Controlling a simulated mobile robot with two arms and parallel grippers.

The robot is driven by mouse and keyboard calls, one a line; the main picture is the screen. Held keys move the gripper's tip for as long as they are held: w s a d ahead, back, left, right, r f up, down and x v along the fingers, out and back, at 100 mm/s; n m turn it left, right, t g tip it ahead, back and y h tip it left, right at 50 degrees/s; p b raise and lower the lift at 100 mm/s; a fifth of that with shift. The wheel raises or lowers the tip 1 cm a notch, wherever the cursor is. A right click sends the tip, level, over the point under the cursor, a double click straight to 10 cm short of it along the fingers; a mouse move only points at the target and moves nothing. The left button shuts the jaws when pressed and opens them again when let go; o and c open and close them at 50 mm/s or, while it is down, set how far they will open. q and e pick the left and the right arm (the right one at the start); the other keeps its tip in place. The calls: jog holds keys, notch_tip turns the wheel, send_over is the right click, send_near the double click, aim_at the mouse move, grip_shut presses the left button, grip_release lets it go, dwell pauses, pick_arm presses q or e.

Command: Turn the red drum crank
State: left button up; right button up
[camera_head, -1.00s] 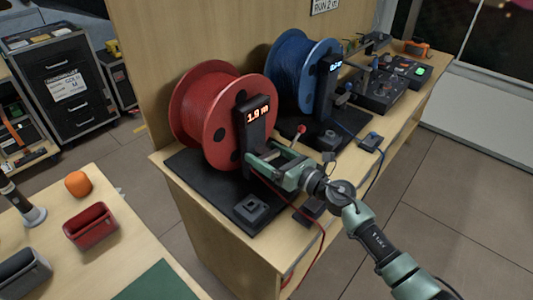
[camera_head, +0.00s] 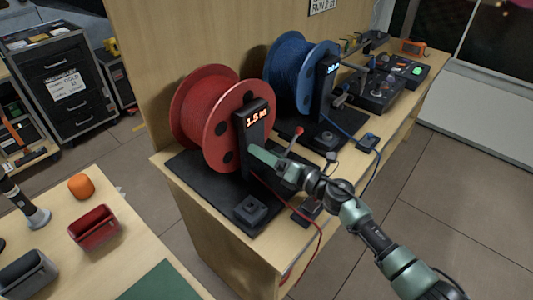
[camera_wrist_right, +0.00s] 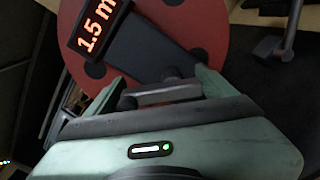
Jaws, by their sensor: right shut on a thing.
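The red drum (camera_head: 205,118) stands on a black base at the near end of the bench. Its black post carries a display (camera_head: 256,117) reading 1.5 m, also seen in the right wrist view (camera_wrist_right: 96,27). My right gripper (camera_head: 268,160) is at the front of this post, and its jaws also show in the right wrist view (camera_wrist_right: 168,88). It is shut on the grey crank handle (camera_wrist_right: 168,94), which lies between the fingers. In the head view the gripper hides most of the crank. My left gripper is not in view.
A red-tipped lever (camera_head: 298,131) stands just behind my right gripper. The blue drum (camera_head: 298,75) and a control panel (camera_head: 378,88) stand farther along the bench. A red cable (camera_head: 318,235) hangs over the front edge. A side table holds a red bin (camera_head: 94,228).

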dwell(0.3)
jog(key=o, duration=1.2)
jog(key=shift+o, duration=0.2)
jog(key=shift+d, duration=0.1)
jog(key=b+v, duration=0.1)
jog(key=v, duration=0.6)
jog(key=shift+s+d, duration=0.3)
